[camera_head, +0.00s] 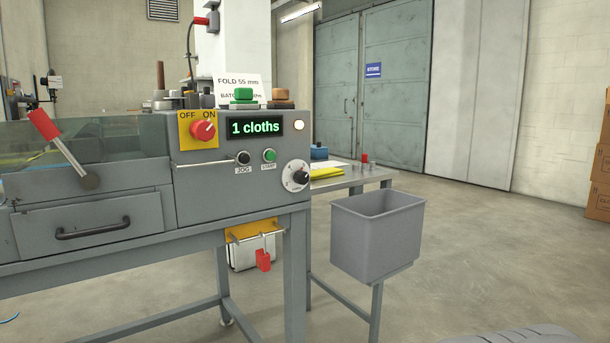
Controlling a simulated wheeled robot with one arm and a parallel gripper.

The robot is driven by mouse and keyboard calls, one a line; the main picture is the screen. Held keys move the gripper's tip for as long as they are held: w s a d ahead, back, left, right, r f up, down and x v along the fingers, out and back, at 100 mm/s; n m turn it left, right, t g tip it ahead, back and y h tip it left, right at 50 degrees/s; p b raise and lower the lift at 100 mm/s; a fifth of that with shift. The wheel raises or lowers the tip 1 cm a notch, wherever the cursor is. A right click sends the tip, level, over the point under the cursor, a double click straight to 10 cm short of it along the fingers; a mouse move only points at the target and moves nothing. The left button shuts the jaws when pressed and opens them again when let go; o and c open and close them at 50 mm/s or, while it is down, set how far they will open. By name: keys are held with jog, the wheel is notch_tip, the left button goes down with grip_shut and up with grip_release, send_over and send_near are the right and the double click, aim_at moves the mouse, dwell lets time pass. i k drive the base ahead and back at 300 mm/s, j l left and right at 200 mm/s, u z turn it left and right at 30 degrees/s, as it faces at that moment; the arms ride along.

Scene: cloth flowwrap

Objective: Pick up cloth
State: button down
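A folded yellow cloth (327,173) lies on the grey table behind the right end of the machine. Its left part is hidden by the machine. The grey machine (95,217) has a display that reads "1 cloths". Some yellow and blue material (18,160) shows dimly behind the clear cover at the far left; I cannot tell if it is cloth. My gripper is not in view.
A grey bin (378,238) on a stand is right of the machine, in front of the table (372,175). A blue box (319,153) sits on the table. Stacked cartons (600,165) stand at the far right. The floor between is open.

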aim_at(322, 173)
jog(key=u, duration=0.7)
jog(key=l+u, duration=0.4)
jog(key=l, duration=0.15)
jog(key=l+u, duration=0.4)
jog(key=l, duration=0.2)
jog(key=k+l+u, duration=0.1)
jog(key=l+u, duration=0.25)
jog(key=l, duration=0.2)
